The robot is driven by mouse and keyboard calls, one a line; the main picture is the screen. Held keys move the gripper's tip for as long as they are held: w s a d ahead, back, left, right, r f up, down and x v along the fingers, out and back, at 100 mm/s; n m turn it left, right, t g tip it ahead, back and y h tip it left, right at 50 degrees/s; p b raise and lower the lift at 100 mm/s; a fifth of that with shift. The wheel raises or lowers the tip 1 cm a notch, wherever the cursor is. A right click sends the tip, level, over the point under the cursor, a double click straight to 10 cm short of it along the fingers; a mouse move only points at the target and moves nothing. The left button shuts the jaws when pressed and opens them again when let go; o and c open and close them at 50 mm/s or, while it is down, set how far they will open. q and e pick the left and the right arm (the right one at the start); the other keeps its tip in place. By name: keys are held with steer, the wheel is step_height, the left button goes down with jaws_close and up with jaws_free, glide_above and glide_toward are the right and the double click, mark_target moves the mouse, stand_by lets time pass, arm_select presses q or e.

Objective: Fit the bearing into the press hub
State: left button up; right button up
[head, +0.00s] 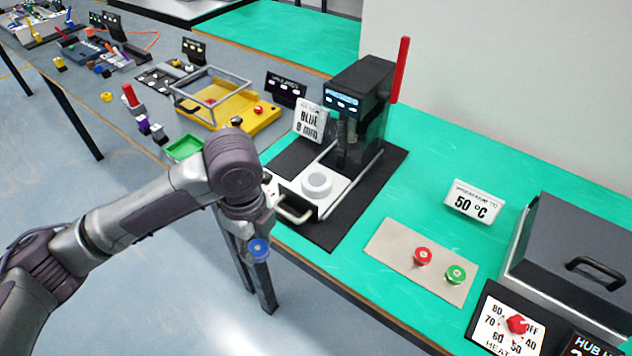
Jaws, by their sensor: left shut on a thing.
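My left gripper (258,241) points down just off the table's front edge. It is shut on a small round blue piece, which looks like the bearing (259,250). The black press (359,105) with a raised red lever (400,70) stands on a dark mat. Below its head is a light plate with a round white hub (317,184) on it. A curved metal handle (293,211) sticks out at the plate's front, just right of my gripper. The bearing is apart from the hub, lower in the picture and to its left. My right gripper is out of view.
A card (310,121) reading "BLUE 8 mm" stands by the press. Right of it are a "50 °C" card (473,203), red and green buttons (423,257), and a grey lidded box (572,255). A yellow frame station (240,110) and green tray (185,148) lie left.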

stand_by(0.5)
arm_select(q)
steer(key=shift+a+r+n, duration=0.1)
steer(key=shift+a+n, duration=0.3)
steer(key=shift+n, duration=0.4)
steer(key=s+a+r+n, duration=0.1)
steer(key=a+n, duration=0.4)
steer(key=n, duration=0.6)
steer(key=s+a+r+n, duration=0.2)
steer(key=s+a+n, duration=0.2)
steer(key=n, duration=0.8)
steer(key=shift+a+n, duration=0.3)
steer(key=shift+a, duration=0.4)
